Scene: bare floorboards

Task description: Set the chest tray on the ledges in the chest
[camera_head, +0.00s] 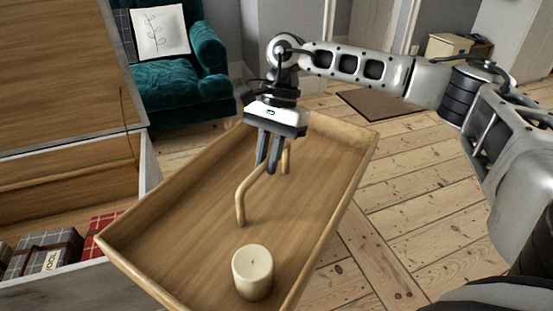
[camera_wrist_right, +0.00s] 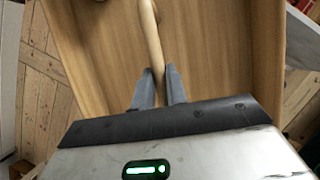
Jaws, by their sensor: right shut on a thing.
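The chest tray (camera_head: 190,211) is a shallow wooden tray with raised rims and a bar handle (camera_head: 241,205) arching over its middle. My right gripper (camera_head: 268,170) is shut on the handle, and the tray is tilted in the head view. The handle (camera_wrist_right: 151,45) also runs between the fingers of my right gripper (camera_wrist_right: 159,84) in the right wrist view. A cream candle (camera_head: 253,272) stands in the near end of the tray. The open chest (camera_head: 146,165) is at the left, partly behind the tray. Its ledges cannot be made out. My left gripper is not in view.
Inside the chest lie a grey checked item (camera_head: 45,252) and a red checked item (camera_head: 103,222). The raised chest lid (camera_head: 65,75) stands at the left. A teal armchair (camera_head: 175,90) is behind. Bare floorboards (camera_head: 400,200) lie right of the tray, with a brown mat (camera_head: 385,104) beyond.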

